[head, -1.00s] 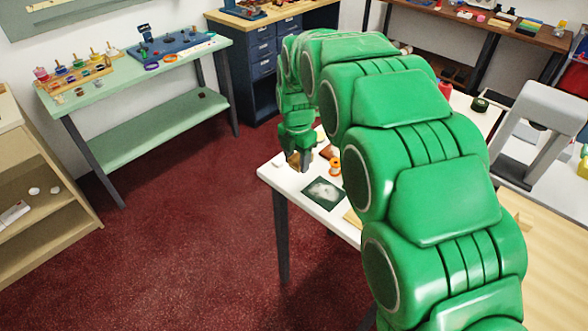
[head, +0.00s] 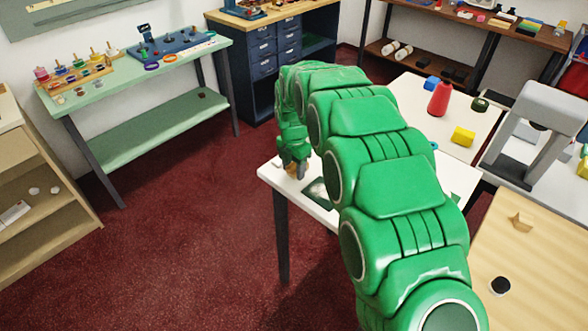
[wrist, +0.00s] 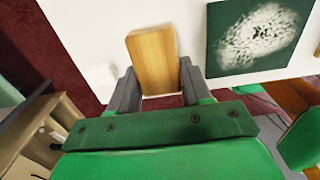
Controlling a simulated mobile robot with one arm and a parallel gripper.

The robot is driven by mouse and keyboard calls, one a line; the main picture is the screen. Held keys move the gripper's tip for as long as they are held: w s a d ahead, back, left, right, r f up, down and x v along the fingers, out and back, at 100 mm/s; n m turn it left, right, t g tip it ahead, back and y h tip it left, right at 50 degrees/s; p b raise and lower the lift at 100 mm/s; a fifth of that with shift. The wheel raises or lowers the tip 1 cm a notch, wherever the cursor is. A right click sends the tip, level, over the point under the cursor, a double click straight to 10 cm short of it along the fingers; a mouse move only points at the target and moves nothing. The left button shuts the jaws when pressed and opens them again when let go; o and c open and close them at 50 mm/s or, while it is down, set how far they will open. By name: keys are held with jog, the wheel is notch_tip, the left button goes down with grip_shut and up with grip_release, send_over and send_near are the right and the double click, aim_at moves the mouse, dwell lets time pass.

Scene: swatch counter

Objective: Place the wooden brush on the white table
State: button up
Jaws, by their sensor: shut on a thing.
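My gripper (head: 296,171) is low over the near left corner of the white table (head: 272,177). In the wrist view its two grey fingers (wrist: 158,84) are shut on the sides of a light wooden block-like piece (wrist: 153,60), which I take for the wooden brush. No bristles show. In the head view only a small brown bit of it shows between the fingers. The white table (wrist: 112,22) lies beneath it in the wrist view. I cannot tell whether the brush touches the tabletop.
A dark green card with a white speckled patch (wrist: 255,38) lies on the table right of my gripper. My arm hides much of the tabletop. Red carpet drops away at the table's left edge.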

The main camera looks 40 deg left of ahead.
aim_at(294, 167)
jog(key=shift+f, duration=0.35)
jog(key=shift+f, duration=0.1)
jog(key=o, duration=1.1)
jog(key=shift+c, duration=0.2)
notch_tip(294, 167, up, 12)
